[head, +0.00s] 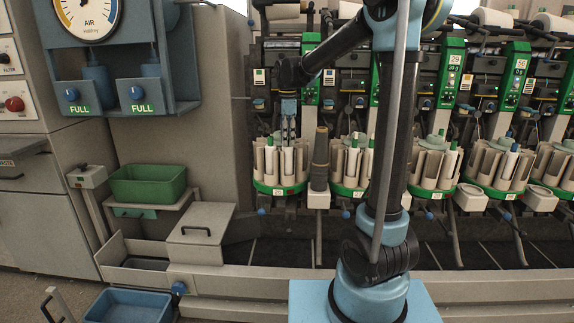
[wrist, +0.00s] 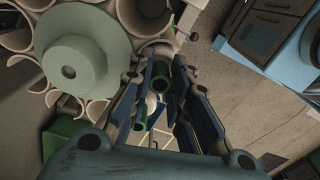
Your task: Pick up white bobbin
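My gripper (head: 288,130) points down over the leftmost round magazine (head: 280,187) of the winder. In the wrist view my gripper (wrist: 165,112) has its fingers apart, with a gap between them. A tube with a green ring-shaped top (wrist: 162,82) shows in that gap, and a second green-topped tube (wrist: 139,117) lies nearer the left fingers. In the head view a white bobbin (head: 288,161) stands upright in the magazine just below my fingertips. Its upper end is partly hidden by the fingers, and I cannot tell whether they touch it.
The magazine's pale green hub (wrist: 75,68) and open cups are close left of my fingers in the wrist view. A dark cone (head: 320,158) stands right of the magazine. More magazines (head: 350,165) continue rightward. A green bin (head: 148,184) and blue bin (head: 130,306) are at left.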

